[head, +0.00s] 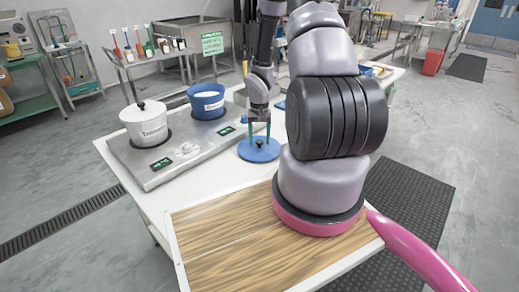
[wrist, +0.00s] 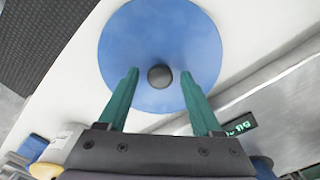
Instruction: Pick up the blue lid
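The blue lid (head: 258,149) is a round disc with a dark knob (head: 260,144) at its centre. In the wrist view the fingers (wrist: 160,86) stand apart on either side of the knob, with gaps visible on both sides.
The white table surface around the lid is mostly clear.

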